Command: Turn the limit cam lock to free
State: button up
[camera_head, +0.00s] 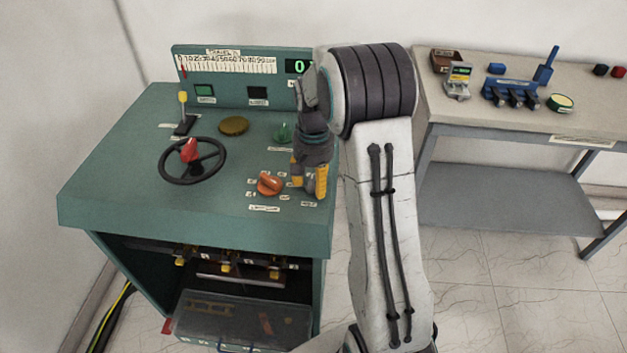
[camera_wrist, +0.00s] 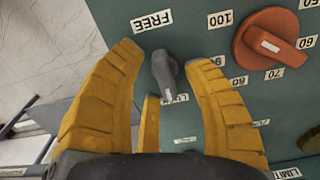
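The limit cam lock, a small dark grey knob (camera_wrist: 165,75), sits on the green panel in the wrist view. It stands between the yellow fingers of my gripper (camera_wrist: 166,60). The fingers are spread, with a gap on each side of the knob. A third finger shows below it. The FREE label (camera_wrist: 152,21) lies above the knob, slightly left. The knob's long shape runs roughly up and down; its lower end is by a label partly hidden by a finger. In the head view my gripper (camera_head: 309,188) points down at the console's right front, hiding the knob.
An orange dial (camera_head: 269,184) with numbered labels is just left of my gripper; this dial (camera_wrist: 272,38) is upper right in the wrist view. The green console (camera_head: 110,150) also carries a black handwheel (camera_head: 193,160) and a lever (camera_head: 184,113). A bench (camera_head: 470,115) stands right.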

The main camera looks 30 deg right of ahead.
grip_shut()
jog(key=shift+m, duration=0.3)
jog(key=m, duration=0.3)
jog(key=shift+a+m+b, duration=0.1)
jog(key=shift+m+b, duration=0.2)
jog(key=m, duration=0.4)
jog(key=shift+s+a+m, duration=0.1)
jog(key=shift+m, duration=0.2)
jog(key=m, duration=0.4)
jog(key=shift+a+b, duration=0.1)
jog(key=shift+b, duration=0.25)
jog(key=shift+a+m, duration=0.1)
jog(key=shift+m, duration=2.4)
